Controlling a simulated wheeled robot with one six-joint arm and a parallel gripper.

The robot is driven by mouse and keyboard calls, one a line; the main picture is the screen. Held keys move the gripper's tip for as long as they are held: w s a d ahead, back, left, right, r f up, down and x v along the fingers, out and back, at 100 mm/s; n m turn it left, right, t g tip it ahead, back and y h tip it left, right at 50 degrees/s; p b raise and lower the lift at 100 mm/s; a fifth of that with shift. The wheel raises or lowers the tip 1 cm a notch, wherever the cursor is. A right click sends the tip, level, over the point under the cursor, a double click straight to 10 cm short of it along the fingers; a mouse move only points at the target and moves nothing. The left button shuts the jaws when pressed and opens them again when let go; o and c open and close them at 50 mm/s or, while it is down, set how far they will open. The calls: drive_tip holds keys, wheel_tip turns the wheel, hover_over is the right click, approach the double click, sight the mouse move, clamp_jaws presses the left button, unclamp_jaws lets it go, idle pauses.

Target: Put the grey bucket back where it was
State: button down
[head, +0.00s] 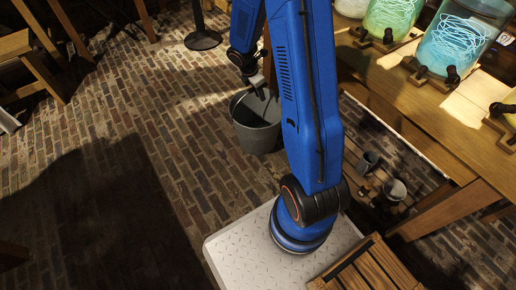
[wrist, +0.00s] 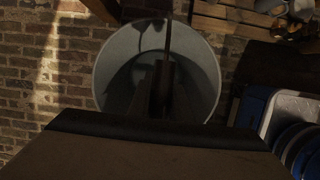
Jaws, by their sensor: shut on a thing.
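The grey bucket (head: 255,121) hangs upright from my gripper (head: 258,88) in the head view, left of my blue arm and in front of the wooden bench. In the wrist view I look down into the bucket (wrist: 112,72); its round rim and inside show, and it looks empty where I can see. My gripper (wrist: 163,88) is shut on the bucket's handle, and its dark fingers hide part of the inside. The brick floor lies below the bucket. I cannot tell the exact height of the bucket above it.
The wooden bench (head: 430,95) on the right bears glass jars, including a green one (head: 392,16) and a pale blue one (head: 460,42). Small grey pots (head: 396,190) stand on a slatted low shelf beneath it. A round black stand base (head: 203,40) is at the back. Brick floor (head: 130,110) lies open at left.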

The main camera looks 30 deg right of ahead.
wheel_tip(320, 180, down, 10)
idle(1.0)
drive_tip(key=shift+s, duration=0.1)
drive_tip(key=c, duration=1.6)
unclamp_jaws()
